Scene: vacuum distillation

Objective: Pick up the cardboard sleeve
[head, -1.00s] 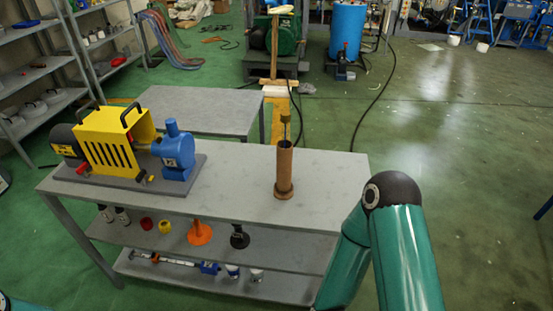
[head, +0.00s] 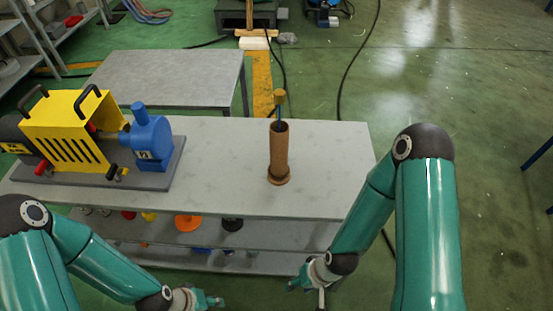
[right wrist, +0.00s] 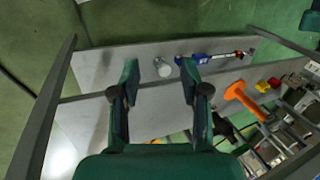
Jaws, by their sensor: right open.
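The cardboard sleeve (head: 279,152) is a brown tube standing upright on the grey table near its right end, with a wider ring at its base. A thin tool with a yellow part (head: 279,97) shows at its top; I cannot tell whether it sits inside or behind. My right gripper (head: 314,284) is low in front of the table, well below and apart from the sleeve. In the right wrist view my right gripper (right wrist: 160,82) is open and empty, with shelves beyond it. My left gripper (head: 208,300) is at the bottom edge, partly cut off.
A yellow-and-blue pump (head: 75,130) stands on the left of the table (head: 225,185). Lower shelves hold an orange funnel-like piece (head: 188,222) and small parts. In the right wrist view a white cylinder (right wrist: 162,67) and a blue tool (right wrist: 197,59) lie there.

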